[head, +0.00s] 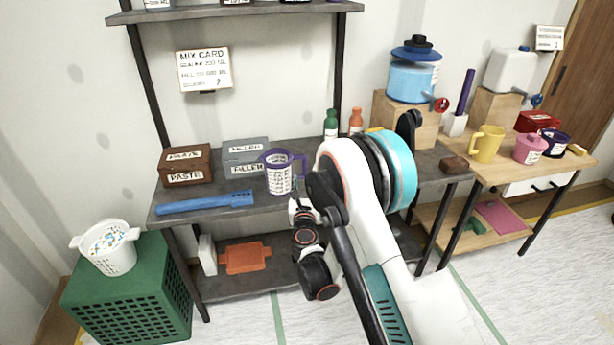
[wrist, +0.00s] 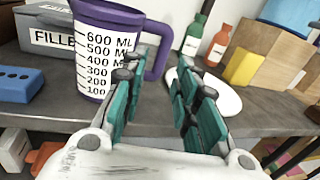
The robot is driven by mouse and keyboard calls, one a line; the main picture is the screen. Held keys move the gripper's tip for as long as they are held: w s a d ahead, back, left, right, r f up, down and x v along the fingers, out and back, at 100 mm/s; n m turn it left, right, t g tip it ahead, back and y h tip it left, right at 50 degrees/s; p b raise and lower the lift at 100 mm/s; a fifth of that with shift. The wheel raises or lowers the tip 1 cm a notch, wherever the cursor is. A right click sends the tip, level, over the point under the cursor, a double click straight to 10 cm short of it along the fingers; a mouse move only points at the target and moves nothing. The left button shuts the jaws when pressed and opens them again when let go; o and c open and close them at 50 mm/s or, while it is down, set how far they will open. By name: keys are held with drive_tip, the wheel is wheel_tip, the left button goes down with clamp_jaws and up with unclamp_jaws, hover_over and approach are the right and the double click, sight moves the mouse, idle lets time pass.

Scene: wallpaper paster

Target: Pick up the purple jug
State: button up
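The purple jug (head: 279,178) stands upright on the grey shelf table in the head view, with a white measuring label and a handle on its right. In the wrist view the jug (wrist: 98,52) fills the upper left, its purple handle beside and behind my left finger. My gripper (wrist: 156,88) is open, with nothing between its two teal-padded fingers. The fingers point forward to the right of the jug body. In the head view my arm covers the table right of the jug, and the fingers are hard to make out.
A grey filler box (head: 246,157), a brown paste box (head: 186,165) and a blue bar (head: 205,202) lie left of the jug. Green (wrist: 195,35) and orange (wrist: 218,45) bottles stand behind. A white oval object (wrist: 218,98) lies beyond my right finger.

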sight(305, 167)
drive_tip(key=shift+m, duration=0.4)
drive_tip(key=w, duration=0.2)
drive_tip(key=w+f+b, duration=0.1)
drive_tip(key=w, duration=0.4)
drive_tip(key=shift+d+f+b, duration=0.3)
drive_tip(key=shift+f+b, duration=0.05)
drive_tip(key=shift+b, duration=0.05)
drive_tip(key=shift+w+a+r+b, duration=0.15)
drive_tip(key=shift+w+b, duration=0.45)
drive_tip(key=shift+w, duration=1)
drive_tip(key=shift+w+a+b, duration=0.25)
drive_tip(key=shift+w+b, duration=0.35)
drive_tip(key=shift+w, duration=0.95)
clamp_jaws()
